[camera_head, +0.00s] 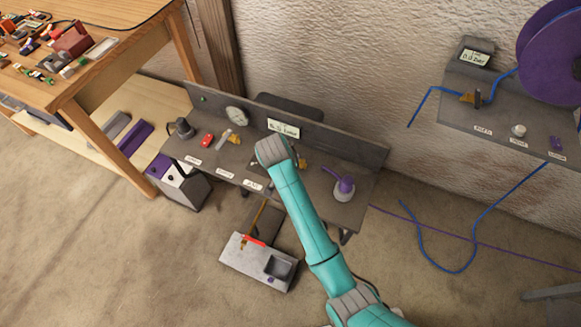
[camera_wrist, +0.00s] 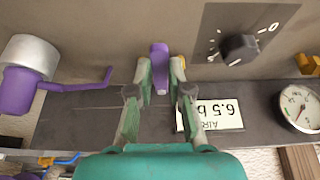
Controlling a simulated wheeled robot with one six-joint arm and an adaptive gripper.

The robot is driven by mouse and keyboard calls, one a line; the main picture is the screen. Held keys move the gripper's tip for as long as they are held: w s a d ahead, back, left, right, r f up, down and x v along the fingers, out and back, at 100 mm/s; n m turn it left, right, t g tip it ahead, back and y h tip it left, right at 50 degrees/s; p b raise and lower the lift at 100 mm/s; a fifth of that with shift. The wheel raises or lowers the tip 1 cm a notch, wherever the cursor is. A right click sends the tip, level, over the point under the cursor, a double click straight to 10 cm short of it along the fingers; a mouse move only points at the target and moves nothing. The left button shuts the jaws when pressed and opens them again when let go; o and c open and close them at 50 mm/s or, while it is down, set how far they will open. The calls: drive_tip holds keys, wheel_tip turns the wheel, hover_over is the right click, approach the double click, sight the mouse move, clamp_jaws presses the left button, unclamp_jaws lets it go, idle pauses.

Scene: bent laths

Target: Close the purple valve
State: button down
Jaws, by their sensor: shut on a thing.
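The purple valve's handle (camera_wrist: 159,54) shows in the wrist view as a narrow upright bar on the dark grey panel. My gripper (camera_wrist: 161,76) has its two fingers on either side of this bar and is shut on it. In the head view, my teal arm reaches over the bench and hides the handle and my fingers.
A purple-topped grey cylinder (camera_head: 343,190) stands at the bench's right end; its purple arm points toward my gripper in the wrist view. A black knob (camera_wrist: 238,47), a pressure label (camera_wrist: 215,115) and a gauge (camera_wrist: 299,108) are close by. A grey box (camera_head: 258,262) lies below.

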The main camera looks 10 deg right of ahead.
idle(0.3)
drive_tip(key=c, duration=1.1)
unclamp_jaws()
drive_tip(key=v, duration=1.2)
